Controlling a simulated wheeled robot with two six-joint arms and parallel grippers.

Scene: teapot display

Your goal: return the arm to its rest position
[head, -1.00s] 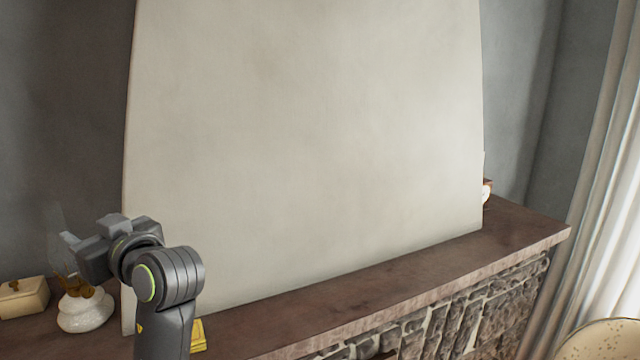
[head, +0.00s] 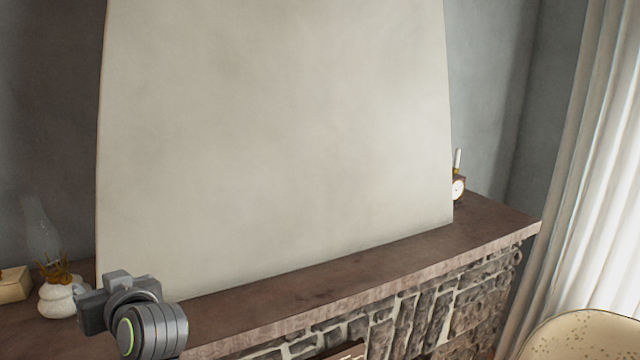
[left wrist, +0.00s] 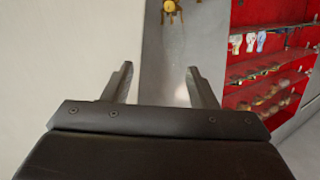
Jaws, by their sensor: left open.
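My left gripper (head: 82,300) is at the lower left of the head view, in front of the mantel and close to a white rounded lamp. In the left wrist view the left gripper (left wrist: 160,85) shows two fingers spread apart with nothing between them. It is open and empty. The left arm below the wrist is cut off by the bottom of the head view. My right gripper is in neither view. No teapot is clear in these frames.
The mantel (head: 330,275) runs above a stone fireplace front (head: 420,315). A white lamp (head: 57,300), a cream box (head: 14,284) and a small clock (head: 458,188) stand on it. A chair back (head: 590,335) is at lower right. The wrist view shows red shelves (left wrist: 270,60).

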